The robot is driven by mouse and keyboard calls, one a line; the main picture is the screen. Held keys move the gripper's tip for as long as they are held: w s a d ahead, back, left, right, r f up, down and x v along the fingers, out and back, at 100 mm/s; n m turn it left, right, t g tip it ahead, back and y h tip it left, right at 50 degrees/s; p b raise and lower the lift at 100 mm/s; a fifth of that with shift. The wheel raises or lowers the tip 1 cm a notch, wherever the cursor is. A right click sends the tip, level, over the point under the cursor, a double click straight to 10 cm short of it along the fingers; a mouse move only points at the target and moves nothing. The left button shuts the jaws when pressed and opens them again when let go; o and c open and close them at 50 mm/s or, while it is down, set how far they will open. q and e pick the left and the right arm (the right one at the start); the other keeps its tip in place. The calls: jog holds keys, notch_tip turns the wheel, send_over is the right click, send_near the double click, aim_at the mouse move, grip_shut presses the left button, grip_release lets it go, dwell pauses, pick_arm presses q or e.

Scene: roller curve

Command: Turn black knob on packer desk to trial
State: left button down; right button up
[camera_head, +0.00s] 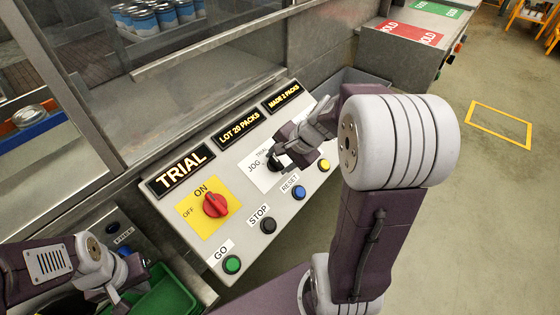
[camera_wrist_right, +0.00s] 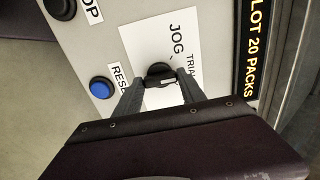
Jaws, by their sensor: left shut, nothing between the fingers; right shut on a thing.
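The black knob (camera_wrist_right: 159,70) sits on a white label plate (camera_wrist_right: 146,36) marked JOG and TRIAL; part of a further label is hidden. My right gripper (camera_wrist_right: 160,84) is shut on the knob, one finger on each side. A pale mark shows on the knob between the fingers; I cannot tell which label it points to. In the head view my right gripper (camera_head: 275,157) covers most of the knob. The packer desk (camera_head: 232,207) has a display (camera_head: 181,168) reading TRIAL. My left gripper (camera_head: 122,296) is shut and empty at the lower left.
The desk also has a red ON/OFF switch (camera_head: 215,204), a green GO button (camera_head: 232,264), a black STOP button (camera_head: 268,226), a blue RESET button (camera_head: 298,192) and a yellow button (camera_head: 324,165). A green bin (camera_head: 172,290) is near my left gripper. The floor at right is open.

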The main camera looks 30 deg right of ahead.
jog(key=shift+s+a+f, duration=0.1)
dwell(0.3)
jog(key=o, duration=1.4)
jog(key=shift+c, duration=0.2)
jog(key=p+v, duration=0.2)
jog(key=v, duration=0.7)
jog(key=shift+p, duration=0.35)
